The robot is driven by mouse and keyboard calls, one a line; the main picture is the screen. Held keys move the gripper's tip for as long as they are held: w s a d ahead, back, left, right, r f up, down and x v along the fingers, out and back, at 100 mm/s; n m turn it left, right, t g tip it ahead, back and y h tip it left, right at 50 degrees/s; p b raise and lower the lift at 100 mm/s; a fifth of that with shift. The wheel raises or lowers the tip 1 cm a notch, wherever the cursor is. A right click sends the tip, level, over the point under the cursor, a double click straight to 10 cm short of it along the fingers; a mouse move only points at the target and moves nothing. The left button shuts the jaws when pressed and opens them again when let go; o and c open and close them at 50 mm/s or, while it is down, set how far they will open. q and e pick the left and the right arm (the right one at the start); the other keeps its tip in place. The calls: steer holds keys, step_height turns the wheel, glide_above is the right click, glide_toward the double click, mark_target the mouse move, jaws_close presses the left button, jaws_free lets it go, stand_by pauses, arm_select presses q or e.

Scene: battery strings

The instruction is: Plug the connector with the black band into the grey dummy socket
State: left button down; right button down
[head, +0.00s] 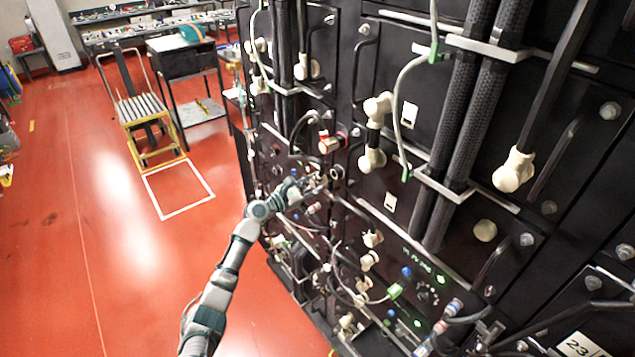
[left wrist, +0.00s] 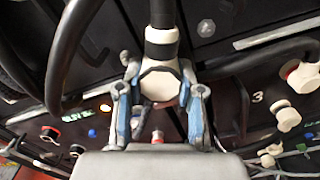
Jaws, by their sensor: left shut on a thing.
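My left gripper (head: 314,184) reaches the black battery rack from the left in the head view. In the left wrist view the gripper (left wrist: 161,95) is shut on a cream connector (left wrist: 160,82) with a black band (left wrist: 160,51), its fingers on either side of the body. A thick black cable rises from the connector. In the head view the held connector is small and mostly hidden by the gripper. A round grey-rimmed socket (head: 337,172) shows just right of the gripper; I cannot tell for sure whether it is the grey dummy socket. My right gripper is not in view.
A red-and-cream connector (head: 328,145) sits just above the gripper. Black cables (left wrist: 70,50) loop close to the held connector. Cream plugs (head: 372,239) and handles stick out of the rack nearby. A yellow cart (head: 145,110) stands far left; the red floor left of my arm is clear.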

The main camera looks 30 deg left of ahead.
arm_select(q)
steer(key=shift+s, duration=0.1)
steer(key=shift+d+r, duration=0.2)
steer(key=shift+d, duration=0.5)
steer(key=shift+a, duration=0.2)
steer(key=shift+a+f, duration=0.1)
steer(key=shift+a, duration=0.1)
steer(key=shift+a+f, duration=0.1)
steer(key=shift+a, duration=0.45)
steer(key=shift+d, duration=0.55)
steer(key=shift+d+r, duration=0.2)
steer(key=shift+d, duration=0.05)
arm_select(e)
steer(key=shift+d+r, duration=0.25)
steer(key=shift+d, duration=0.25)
arm_select(q)
steer(key=shift+a+f, duration=0.15)
steer(key=shift+a, duration=0.2)
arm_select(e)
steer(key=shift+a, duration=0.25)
